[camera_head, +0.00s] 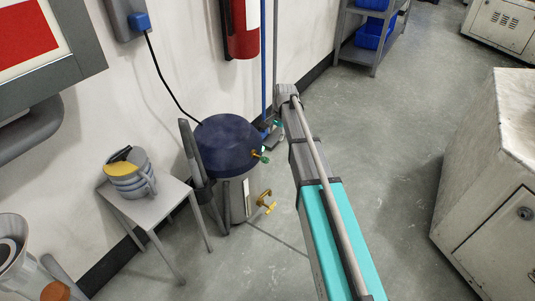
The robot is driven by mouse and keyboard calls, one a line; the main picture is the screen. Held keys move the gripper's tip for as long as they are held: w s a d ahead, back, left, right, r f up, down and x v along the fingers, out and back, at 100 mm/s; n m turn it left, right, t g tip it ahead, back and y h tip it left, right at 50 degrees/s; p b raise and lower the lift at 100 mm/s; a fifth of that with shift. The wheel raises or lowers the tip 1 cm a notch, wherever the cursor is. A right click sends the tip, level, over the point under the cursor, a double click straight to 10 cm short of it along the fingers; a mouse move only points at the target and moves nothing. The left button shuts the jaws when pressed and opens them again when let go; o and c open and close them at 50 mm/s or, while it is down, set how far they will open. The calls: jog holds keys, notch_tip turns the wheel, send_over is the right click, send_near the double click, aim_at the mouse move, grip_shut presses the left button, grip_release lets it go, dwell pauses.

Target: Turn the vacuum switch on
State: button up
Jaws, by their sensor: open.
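A vacuum unit (229,147) stands on the floor against the wall, a steel drum with a dark blue lid. A brass valve with a green handle (262,157) sits at its lid edge, and a brass tap (266,201) is lower on its side. I cannot make out a switch on it. My teal and grey arm reaches up from the bottom right, past the drum's right side. My gripper (273,137) seems to be the small dark grey part beside the arm's far end, just right of the lid. It is open and appears empty; whether it touches anything is unclear.
A black cable runs to a wall box with a blue plug (139,21). A fire extinguisher (241,26) hangs above. White cabinets (497,210) stand right, with clear floor between.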

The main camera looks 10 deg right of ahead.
aim_at(265, 160)
jog(key=shift+m+h, duration=0.3)
jog(key=shift+h, duration=0.1)
jog(key=s+a, duration=0.1)
jog(key=s+a+r, duration=0.1)
jog(key=s+a+p, duration=0.1)
jog(key=shift+s+a+r, duration=0.25)
jog(key=shift+s+r, duration=0.1)
jog(key=shift+f, duration=0.15)
jog(key=f+b, duration=0.4)
jog(key=w+f+b, duration=0.1)
jog(key=f+b, duration=0.4)
jog(key=a+f+b, duration=0.1)
jog(key=f+b, duration=0.3)
jog(key=shift+w+f+b, duration=0.2)
jog(key=shift+b, duration=0.15)
jog(key=shift+c, duration=0.2)
grip_shut()
